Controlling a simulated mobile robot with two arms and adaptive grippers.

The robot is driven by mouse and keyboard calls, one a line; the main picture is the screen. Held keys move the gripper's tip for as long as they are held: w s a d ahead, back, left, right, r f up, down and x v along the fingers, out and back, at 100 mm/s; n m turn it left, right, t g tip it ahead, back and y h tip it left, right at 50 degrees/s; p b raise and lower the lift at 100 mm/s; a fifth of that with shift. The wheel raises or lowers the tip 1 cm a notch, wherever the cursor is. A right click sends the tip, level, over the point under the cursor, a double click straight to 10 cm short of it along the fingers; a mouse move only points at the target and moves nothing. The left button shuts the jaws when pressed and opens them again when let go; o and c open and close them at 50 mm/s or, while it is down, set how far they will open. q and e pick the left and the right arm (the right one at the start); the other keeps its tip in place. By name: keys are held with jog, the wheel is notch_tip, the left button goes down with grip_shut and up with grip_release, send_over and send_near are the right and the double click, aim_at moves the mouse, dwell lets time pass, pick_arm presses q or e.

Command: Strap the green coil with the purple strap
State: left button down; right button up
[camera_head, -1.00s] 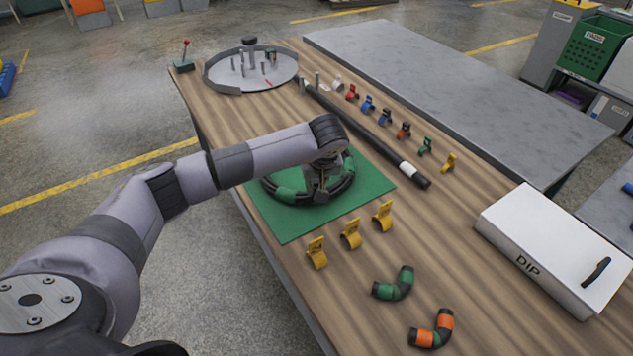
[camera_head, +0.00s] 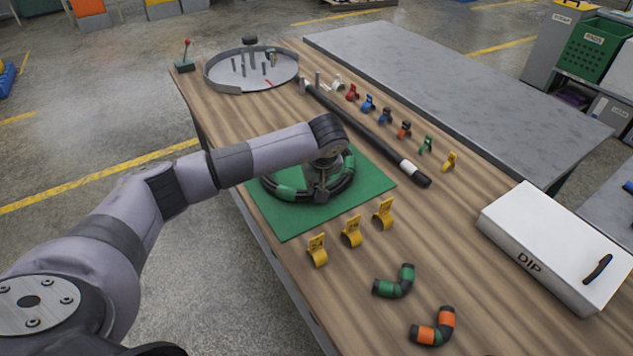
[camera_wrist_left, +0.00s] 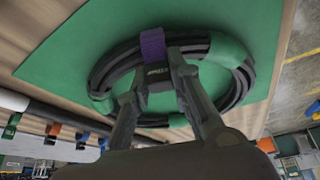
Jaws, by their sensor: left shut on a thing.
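The coil (camera_head: 287,191) is a dark hose with green sections, lying on the green mat (camera_head: 275,225). It also shows in the left wrist view (camera_wrist_left: 234,50). The purple strap (camera_wrist_left: 152,44) lies across the hose bundle there; its underside is hidden. My left gripper (camera_head: 320,192) is over the near side of the coil. In the left wrist view its fingertips (camera_wrist_left: 160,72) meet at the strap's inner end, beside a small dark piece with pale marks, and are shut on the strap. The strap cannot be made out in the head view. My right gripper is not in view.
Yellow clips (camera_head: 352,231) stand right of the mat, with green (camera_head: 394,282) and orange (camera_head: 433,327) hose pieces nearer. A dark rod (camera_head: 360,130) and several coloured clips lie beyond. A white DIP box (camera_head: 555,245) is at the right, a round tray (camera_head: 251,70) at the far end.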

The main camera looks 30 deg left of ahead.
pick_arm(q)
jog(key=shift+s+d+f+b, duration=0.15)
jog(key=shift+s+f+b, duration=0.1)
jog(key=shift+f, duration=0.25)
jog(key=shift+s+d+f+b, duration=0.1)
jog(key=shift+s+f, duration=0.15)
jog(key=shift+f, duration=0.25)
jog(key=c, duration=1.6)
grip_release()
jog(key=shift+o, duration=0.9)
jog(key=shift+w+a+f, duration=0.1)
jog(key=shift+o, duration=0.3)
jog(key=shift+w+f, duration=0.2)
jog(key=shift+w, duration=0.1)
jog(key=w+v, duration=0.1)
jog(key=v, duration=1.2)
jog(key=shift+a+r, duration=0.25)
jog(key=shift+a, duration=0.15)
